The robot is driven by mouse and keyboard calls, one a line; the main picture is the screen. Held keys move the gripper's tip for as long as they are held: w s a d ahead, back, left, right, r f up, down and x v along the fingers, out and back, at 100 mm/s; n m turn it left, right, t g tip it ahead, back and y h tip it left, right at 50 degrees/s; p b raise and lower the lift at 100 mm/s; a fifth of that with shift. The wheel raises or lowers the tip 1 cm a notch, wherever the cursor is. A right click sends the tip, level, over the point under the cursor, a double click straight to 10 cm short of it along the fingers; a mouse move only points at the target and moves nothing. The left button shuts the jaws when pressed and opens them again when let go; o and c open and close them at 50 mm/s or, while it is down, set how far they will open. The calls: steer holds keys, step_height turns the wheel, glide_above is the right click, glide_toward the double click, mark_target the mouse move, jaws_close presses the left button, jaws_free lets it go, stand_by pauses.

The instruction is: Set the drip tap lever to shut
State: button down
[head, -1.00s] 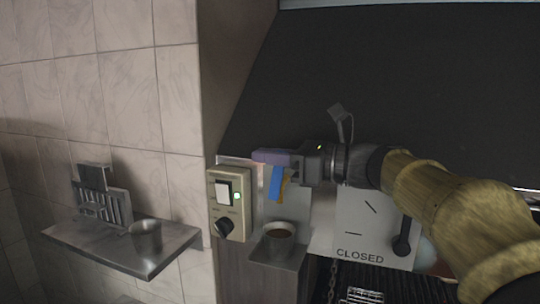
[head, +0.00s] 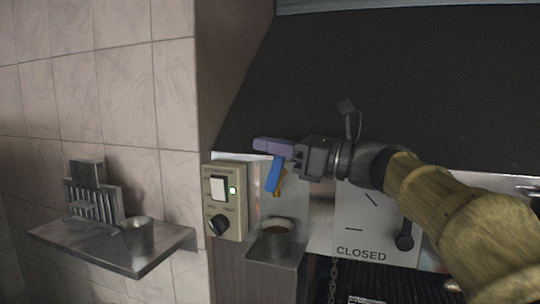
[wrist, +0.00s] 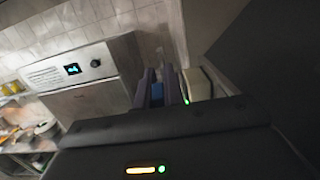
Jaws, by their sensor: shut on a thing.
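The blue tap lever (head: 273,175) hangs below the purple fingers of my gripper (head: 274,152) in the head view, its lower end leaning left. A yellow-orange part (head: 279,182), perhaps the tap body, shows just behind it. In the wrist view blue (wrist: 157,93) shows between the two dark fingers of my gripper (wrist: 158,84), which are shut on the lever. The lever's upper end is hidden by the fingers. I cannot read any shut mark for the lever. A metal cup (head: 276,240) stands below it on a small ledge (head: 262,257).
A beige switch box (head: 226,200) with a green light and black knob sits close left of the lever. A white CLOSED panel (head: 370,225) with a black handle (head: 404,236) is right, under my arm. A metal shelf (head: 165,250) with another cup (head: 138,237) is at left.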

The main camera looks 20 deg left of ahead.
mark_target(272, 165)
steer(key=shift+r, duration=0.1)
steer(key=c, duration=1.5)
jaws_free()
step_height(272, 165, up, 10)
steer(key=b, duration=0.1)
